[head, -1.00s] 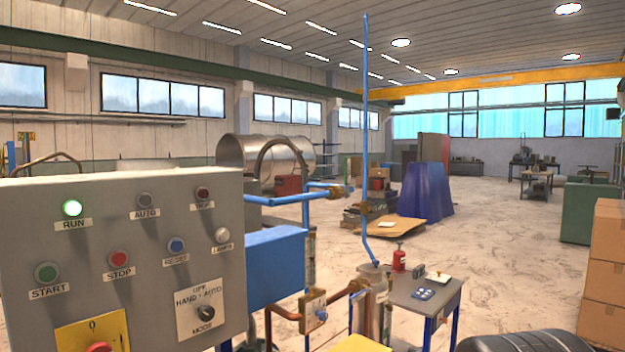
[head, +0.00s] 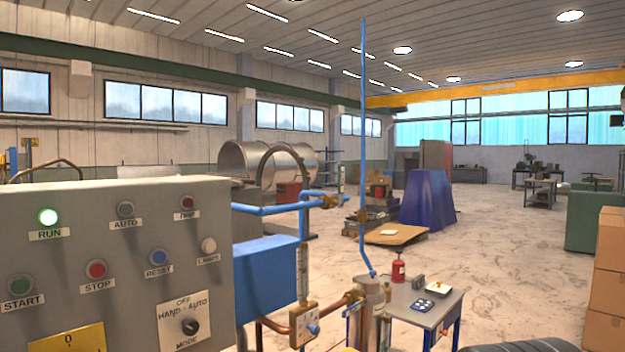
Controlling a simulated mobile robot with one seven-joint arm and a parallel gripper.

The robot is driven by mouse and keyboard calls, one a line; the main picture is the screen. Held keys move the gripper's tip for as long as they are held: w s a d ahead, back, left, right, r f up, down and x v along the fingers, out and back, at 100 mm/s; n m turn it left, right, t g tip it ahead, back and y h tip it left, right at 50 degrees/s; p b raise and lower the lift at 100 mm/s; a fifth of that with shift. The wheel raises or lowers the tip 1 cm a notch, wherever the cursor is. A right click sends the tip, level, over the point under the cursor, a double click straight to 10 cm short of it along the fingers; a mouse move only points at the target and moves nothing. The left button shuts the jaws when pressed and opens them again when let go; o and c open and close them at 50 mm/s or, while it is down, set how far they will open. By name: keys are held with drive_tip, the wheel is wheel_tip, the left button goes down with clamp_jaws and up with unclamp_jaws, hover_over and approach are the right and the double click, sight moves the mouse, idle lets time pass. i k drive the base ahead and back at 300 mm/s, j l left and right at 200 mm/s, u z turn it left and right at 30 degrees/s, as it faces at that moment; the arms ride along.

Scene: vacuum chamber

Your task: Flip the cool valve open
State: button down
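No label marks a cool valve, so I cannot tell for sure which part it is. A small brass fitting (head: 330,201) sits at the end of the blue pipe (head: 262,209), right of the control panel, with a small greenish upright part beside it. Lower down, a pale box with a blue knob (head: 313,329) is joined to copper pipe (head: 337,305). Whether any valve is open or shut is too small to tell. My gripper is not in view.
The grey control panel (head: 120,245) fills the lower left, its RUN lamp lit green. A small table (head: 435,315) with a red bottle (head: 398,271) stands right of the pipes. Stacked cardboard boxes (head: 608,280) are at the right edge. Open floor (head: 510,235) lies beyond.

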sight(341, 167)
drive_tip(key=i+l+u, duration=0.3)
drive_tip(key=i+l, duration=0.2)
drive_tip(key=i+l+u, duration=0.15)
drive_tip(key=l, duration=0.3)
drive_tip(key=i+l+u, duration=0.1)
drive_tip(key=i+l, duration=0.2)
drive_tip(key=i+l+u, duration=0.15)
drive_tip(key=l, duration=0.35)
drive_tip(key=z, duration=0.1)
drive_tip(key=u, duration=0.1)
